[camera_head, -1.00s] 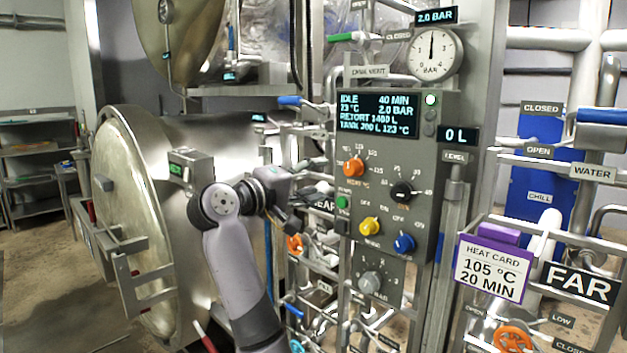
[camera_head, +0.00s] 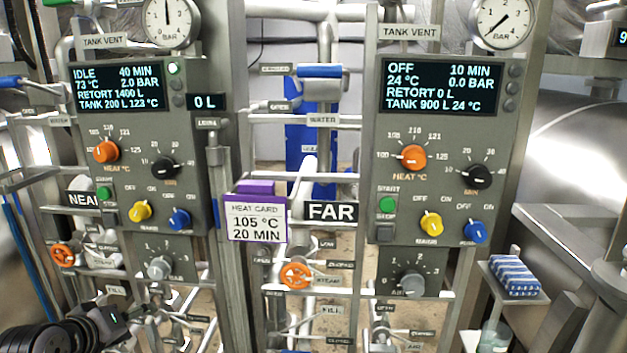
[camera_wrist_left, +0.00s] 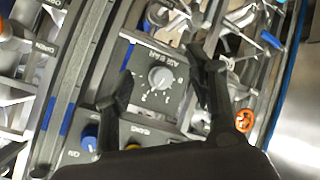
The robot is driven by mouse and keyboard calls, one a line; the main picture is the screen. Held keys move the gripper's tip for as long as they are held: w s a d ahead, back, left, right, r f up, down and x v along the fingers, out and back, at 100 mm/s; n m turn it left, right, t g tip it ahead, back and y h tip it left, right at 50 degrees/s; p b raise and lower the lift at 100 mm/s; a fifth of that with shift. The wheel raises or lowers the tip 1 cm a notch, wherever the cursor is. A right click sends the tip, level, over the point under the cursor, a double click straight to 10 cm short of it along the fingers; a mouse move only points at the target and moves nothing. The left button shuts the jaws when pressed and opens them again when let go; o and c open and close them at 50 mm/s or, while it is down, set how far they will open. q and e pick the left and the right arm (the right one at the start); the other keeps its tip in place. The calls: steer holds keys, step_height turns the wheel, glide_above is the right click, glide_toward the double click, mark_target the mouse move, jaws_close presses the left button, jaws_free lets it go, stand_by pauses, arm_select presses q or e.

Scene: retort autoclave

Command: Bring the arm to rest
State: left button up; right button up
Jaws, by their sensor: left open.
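My left arm shows at the bottom left of the head view as black ribbed links, with part of the left gripper (camera_head: 112,322) in front of the pipework below the NEAR panel. In the left wrist view the two dark fingers of the left gripper (camera_wrist_left: 160,88) stand apart with nothing between them. Beyond them is the lower part of a grey panel (camera_wrist_left: 140,105), seen upside down, with a grey knob (camera_wrist_left: 162,78) in line with the gap. I see no contact with the panel. My right gripper is not in view.
The NEAR panel (camera_head: 190,85) reads IDLE, and the FAR panel (camera_head: 440,140) reads OFF. A heat card (camera_head: 256,222) for 105 °C and 20 MIN hangs between them. Orange valve wheels (camera_head: 297,276) and pipes crowd below. A blue-striped bundle (camera_head: 514,276) lies on a small shelf at right.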

arm_select(q)
steer(key=s+d+f+m+g, duration=0.2)
steer(key=s+d+f, duration=0.1)
steer(key=s+f, duration=0.35)
steer(key=s+d+f+m+g, duration=0.25)
steer(key=s+d+f, duration=0.2)
steer(key=f, duration=0.35)
steer(key=s+d+f+m+g, duration=0.2)
steer(key=s+d+f, duration=0.15)
steer(key=s, duration=0.55)
steer(key=s+d+f+m+g, duration=0.1)
steer(key=s+d+f+m, duration=0.3)
steer(key=s, duration=0.5)
step_height(320, 180, down, 30)
steer(key=s+a+f+g+b, duration=0.1)
steer(key=s+g+b, duration=0.1)
steer(key=s+a+f+b, duration=0.1)
steer(key=s+a+f, duration=0.2)
steer(key=s+f, duration=1.3)
steer(key=shift+a+n+g+b, duration=0.15)
steer(key=shift+n+g+b, duration=0.15)
steer(key=shift+n+g, duration=0.05)
steer(key=shift+f, duration=0.1)
